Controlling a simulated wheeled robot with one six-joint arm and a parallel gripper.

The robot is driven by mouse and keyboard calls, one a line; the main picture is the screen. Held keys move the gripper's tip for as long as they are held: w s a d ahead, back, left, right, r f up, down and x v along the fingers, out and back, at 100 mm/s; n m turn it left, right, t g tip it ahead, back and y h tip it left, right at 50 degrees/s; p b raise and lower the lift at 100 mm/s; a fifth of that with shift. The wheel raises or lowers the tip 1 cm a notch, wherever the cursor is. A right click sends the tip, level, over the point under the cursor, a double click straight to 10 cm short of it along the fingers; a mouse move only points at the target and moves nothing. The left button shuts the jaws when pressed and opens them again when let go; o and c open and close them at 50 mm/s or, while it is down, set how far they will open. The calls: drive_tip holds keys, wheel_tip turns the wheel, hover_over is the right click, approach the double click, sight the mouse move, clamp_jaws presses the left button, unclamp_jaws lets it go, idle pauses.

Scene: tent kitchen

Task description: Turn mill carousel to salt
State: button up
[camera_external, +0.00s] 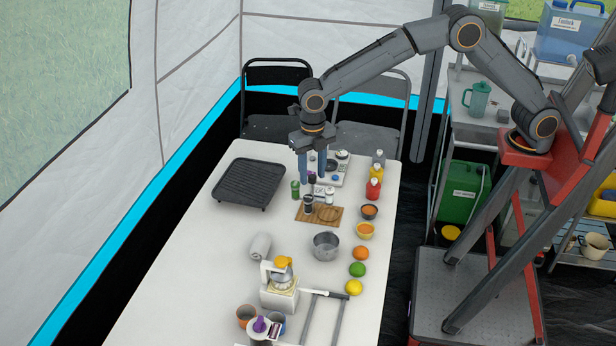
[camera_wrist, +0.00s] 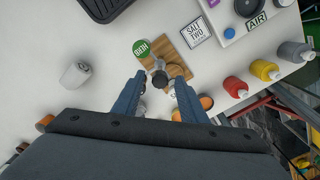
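A small group of mills and jars stands on the white table below my gripper (camera_external: 318,174). A dark-topped mill (camera_external: 308,203) stands at the wooden board (camera_external: 331,214). In the wrist view a dark mill top (camera_wrist: 160,78) shows between my fingertips, over the board (camera_wrist: 187,60). A card reading "SALT TWO" (camera_wrist: 195,33) lies beside the board. My gripper is open, fingers apart and pointing down; contact is unclear.
A black griddle (camera_external: 249,182) is at the left. Red (camera_external: 373,189), yellow (camera_external: 376,172) and grey bottles (camera_external: 379,157) line the right. Bowls, a pot (camera_external: 326,245), fruit and a towel (camera_external: 260,246) are nearer. A white dial panel (camera_wrist: 245,15) is beyond the card.

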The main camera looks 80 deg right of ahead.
wheel_tip(320, 180, up, 8)
drive_tip(key=shift+f+b, duration=0.2)
drive_tip(key=shift+b, duration=0.6)
